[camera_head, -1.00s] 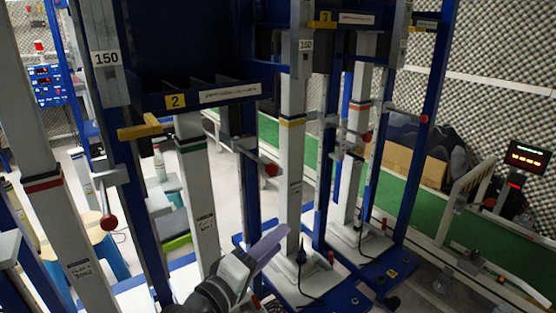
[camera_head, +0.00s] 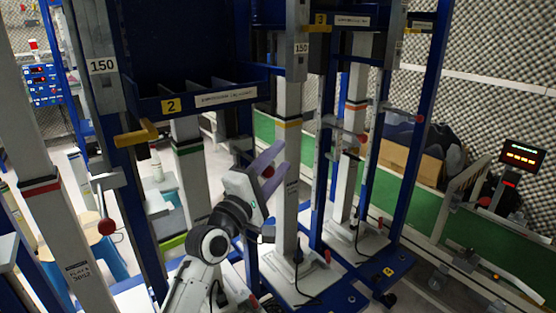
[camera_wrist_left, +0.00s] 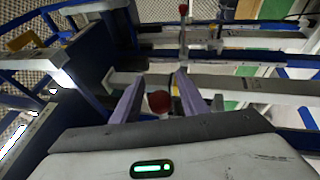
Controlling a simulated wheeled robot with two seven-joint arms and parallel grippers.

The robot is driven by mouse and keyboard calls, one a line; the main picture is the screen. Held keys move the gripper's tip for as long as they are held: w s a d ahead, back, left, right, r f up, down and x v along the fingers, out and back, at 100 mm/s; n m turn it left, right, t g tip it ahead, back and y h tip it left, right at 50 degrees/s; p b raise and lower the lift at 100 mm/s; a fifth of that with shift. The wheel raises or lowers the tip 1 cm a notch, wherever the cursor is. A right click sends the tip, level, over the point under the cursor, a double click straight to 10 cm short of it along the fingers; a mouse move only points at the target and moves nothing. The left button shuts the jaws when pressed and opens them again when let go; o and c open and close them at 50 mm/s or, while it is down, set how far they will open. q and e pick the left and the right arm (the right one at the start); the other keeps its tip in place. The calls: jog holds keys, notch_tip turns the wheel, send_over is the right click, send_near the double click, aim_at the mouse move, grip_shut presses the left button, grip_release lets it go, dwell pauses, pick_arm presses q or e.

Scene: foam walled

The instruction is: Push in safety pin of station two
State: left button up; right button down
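Station two is the blue frame with the yellow "2" label (camera_head: 170,105). A red ball knob of its safety pin (camera_head: 267,171) shows at the right post of this station. My left gripper (camera_head: 272,163) is raised to that knob, its lavender fingers apart. In the left wrist view the red knob (camera_wrist_left: 158,102) sits between the two open fingers of the left gripper (camera_wrist_left: 160,95), with a visible gap on each side. Another red ball knob (camera_head: 106,226) hangs at the station's left post. My right gripper is not in view.
Station three, with a yellow "3" label (camera_head: 320,18), stands close on the right, with white columns and blue posts. A yellow handle (camera_head: 136,133) juts out at station two's left. A small monitor (camera_head: 521,158) stands at the far right beside the green floor strip.

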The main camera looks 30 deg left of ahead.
aim_at(249, 158)
pick_arm(q)
jog(key=shift+w, duration=0.1)
grip_shut()
